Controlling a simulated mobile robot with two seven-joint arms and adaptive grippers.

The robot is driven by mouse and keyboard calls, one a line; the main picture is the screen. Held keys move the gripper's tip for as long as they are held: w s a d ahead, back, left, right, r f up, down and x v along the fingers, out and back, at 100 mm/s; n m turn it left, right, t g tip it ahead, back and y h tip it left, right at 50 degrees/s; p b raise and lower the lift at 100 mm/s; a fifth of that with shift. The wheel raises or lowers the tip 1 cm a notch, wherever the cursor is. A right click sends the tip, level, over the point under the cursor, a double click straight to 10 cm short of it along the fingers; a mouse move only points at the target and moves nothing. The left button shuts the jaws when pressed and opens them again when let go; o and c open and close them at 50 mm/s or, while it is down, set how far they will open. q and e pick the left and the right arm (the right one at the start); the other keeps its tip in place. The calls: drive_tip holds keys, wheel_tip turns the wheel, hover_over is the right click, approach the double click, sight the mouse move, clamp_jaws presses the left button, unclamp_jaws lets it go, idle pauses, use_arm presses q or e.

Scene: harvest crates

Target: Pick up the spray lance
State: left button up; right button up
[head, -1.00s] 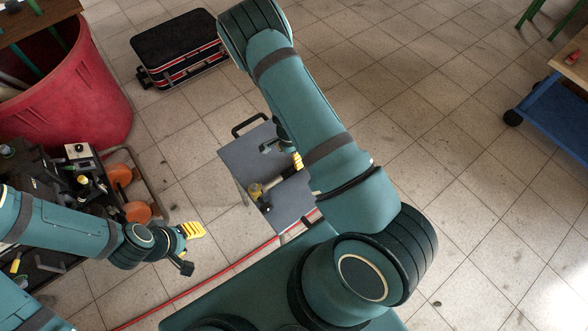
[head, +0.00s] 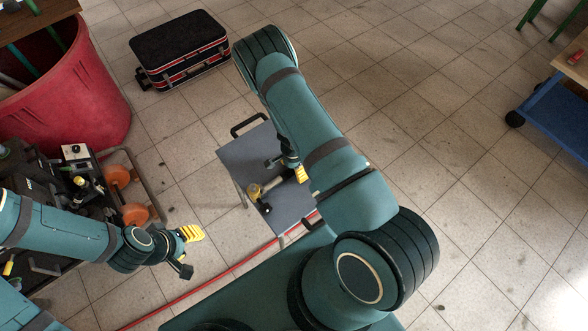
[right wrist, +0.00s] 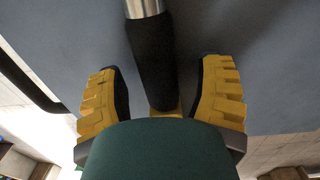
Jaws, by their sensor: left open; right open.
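The spray lance (head: 268,188) lies on the grey top of a small cart (head: 238,160). It has a yellow part at its left end in the head view. In the right wrist view its black grip (right wrist: 152,65), a bright metal tube and a bit of yellow show. My right gripper (head: 286,169) is open over the cart, close to the lance. In the right wrist view its yellow fingers (right wrist: 162,98) stand on either side of the lance, apart from it. The palm hides the lance's near end. My left gripper (head: 188,252) is open and empty, left of the cart.
A red tub (head: 75,100) and a black trolley (head: 60,165) with orange wheels stand at the left. A black case (head: 180,45) lies behind the cart. A red hose (head: 210,284) crosses the floor. A blue trolley (head: 552,110) is far right. The right-hand floor is clear.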

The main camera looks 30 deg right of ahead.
clamp_jaws()
